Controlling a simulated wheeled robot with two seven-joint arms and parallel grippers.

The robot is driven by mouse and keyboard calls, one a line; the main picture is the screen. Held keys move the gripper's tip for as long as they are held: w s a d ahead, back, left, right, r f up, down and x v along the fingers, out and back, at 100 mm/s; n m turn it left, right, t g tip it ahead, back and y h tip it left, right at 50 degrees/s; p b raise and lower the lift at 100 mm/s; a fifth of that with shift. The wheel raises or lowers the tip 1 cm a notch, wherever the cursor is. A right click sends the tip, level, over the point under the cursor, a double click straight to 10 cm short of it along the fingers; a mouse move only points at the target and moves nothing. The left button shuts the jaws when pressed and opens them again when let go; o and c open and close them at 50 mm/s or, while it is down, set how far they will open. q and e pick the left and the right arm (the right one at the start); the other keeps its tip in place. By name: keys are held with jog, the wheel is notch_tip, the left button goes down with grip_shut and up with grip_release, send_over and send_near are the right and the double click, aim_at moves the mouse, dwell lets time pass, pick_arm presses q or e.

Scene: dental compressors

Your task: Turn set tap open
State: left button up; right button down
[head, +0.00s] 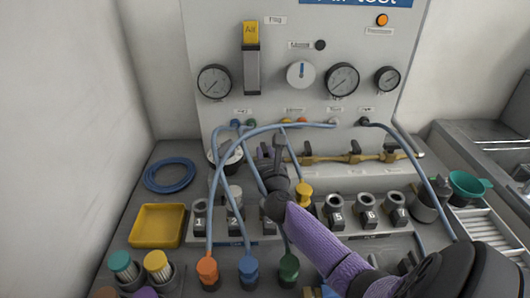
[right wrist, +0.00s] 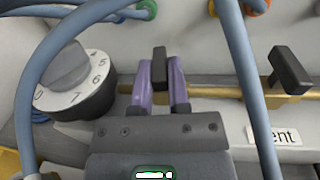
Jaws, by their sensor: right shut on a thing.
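A brass pipe (head: 325,159) with several black-handled taps runs along the foot of the grey panel. My right gripper (head: 275,160) is at the left end of this pipe. In the right wrist view my right gripper (right wrist: 163,85) has its purple fingers on both sides of a black tap handle (right wrist: 159,66) and is shut on it. The handle stands up from the pipe. The label of this tap is hidden, so I cannot read which tap it is. Another tap handle (right wrist: 289,70) stands to its right, above a label ending in "ent". My left gripper is not in view.
A numbered dial knob (right wrist: 72,82) is close to the left of my right gripper. Blue hoses (right wrist: 246,70) arch around it. Numbered sockets (head: 335,211), a yellow tray (head: 157,226) and coloured plugs (head: 207,270) stand in front. A coiled blue hose (head: 170,175) lies at left.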

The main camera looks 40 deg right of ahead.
jog(key=c, duration=0.7)
grip_release()
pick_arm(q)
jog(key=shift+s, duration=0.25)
pick_arm(e)
jog(key=shift+o, duration=0.5)
jog(key=p+v, duration=0.2)
jog(key=v, duration=0.7)
jog(key=shift+s+a, duration=0.1)
jog(key=shift+s, duration=0.1)
jog(key=shift+s+a, duration=0.15)
jog(key=shift+s, duration=0.15)
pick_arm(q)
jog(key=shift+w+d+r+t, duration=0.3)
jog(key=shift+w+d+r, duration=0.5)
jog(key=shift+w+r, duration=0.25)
